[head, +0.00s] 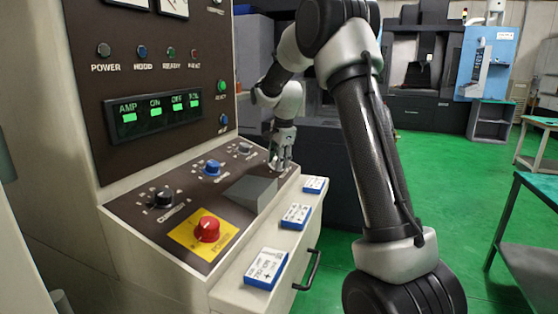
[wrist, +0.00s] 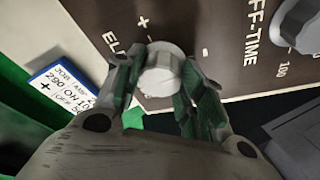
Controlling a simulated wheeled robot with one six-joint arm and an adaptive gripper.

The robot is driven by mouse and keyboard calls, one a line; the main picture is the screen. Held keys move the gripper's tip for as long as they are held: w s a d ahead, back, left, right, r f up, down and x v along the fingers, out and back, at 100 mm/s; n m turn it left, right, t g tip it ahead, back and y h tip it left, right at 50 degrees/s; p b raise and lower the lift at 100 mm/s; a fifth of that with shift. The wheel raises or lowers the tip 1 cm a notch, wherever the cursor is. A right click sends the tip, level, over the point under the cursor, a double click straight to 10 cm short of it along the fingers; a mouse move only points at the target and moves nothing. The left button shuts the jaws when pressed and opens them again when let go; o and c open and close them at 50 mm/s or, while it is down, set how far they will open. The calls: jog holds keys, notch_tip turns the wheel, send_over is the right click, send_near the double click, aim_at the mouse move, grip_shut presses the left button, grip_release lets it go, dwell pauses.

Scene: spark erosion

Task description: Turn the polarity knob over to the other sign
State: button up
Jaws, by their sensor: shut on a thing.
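The polarity knob is a pale round knob (wrist: 163,66) on the dark panel in the wrist view. A plus mark (wrist: 143,21) and a minus mark (wrist: 205,52) are printed beside it, with part of a label starting "EL". I cannot make out which sign the knob points to. My gripper (wrist: 164,75) has one finger on each side of the knob and is shut on it. In the head view my gripper (head: 280,163) is at the far right end of the sloped console, where it hides the knob.
The console carries a blue knob (head: 212,168), a black knob (head: 163,197), a grey knob (head: 245,149) and a red button (head: 207,229) on yellow. Three job cards lie on the front ledge, the nearest one (head: 266,268) largest in view. A drawer handle (head: 308,270) sticks out below.

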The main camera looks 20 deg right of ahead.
jog(key=n+t, duration=0.1)
jog(key=n, duration=0.3)
jog(key=shift+s, duration=0.1)
jog(key=n+y, duration=0.1)
jog(key=n, duration=0.3)
jog(key=shift+t, duration=0.4)
jog(key=n, duration=0.4)
jog(key=shift+d+t+y, duration=0.1)
jog(key=shift+t+y, duration=0.2)
jog(key=shift+y, duration=0.1)
jog(key=shift+n+y, duration=0.6)
jog(key=shift+n, duration=1.6)
jog(key=o, duration=1)
jog(key=v, duration=1.2)
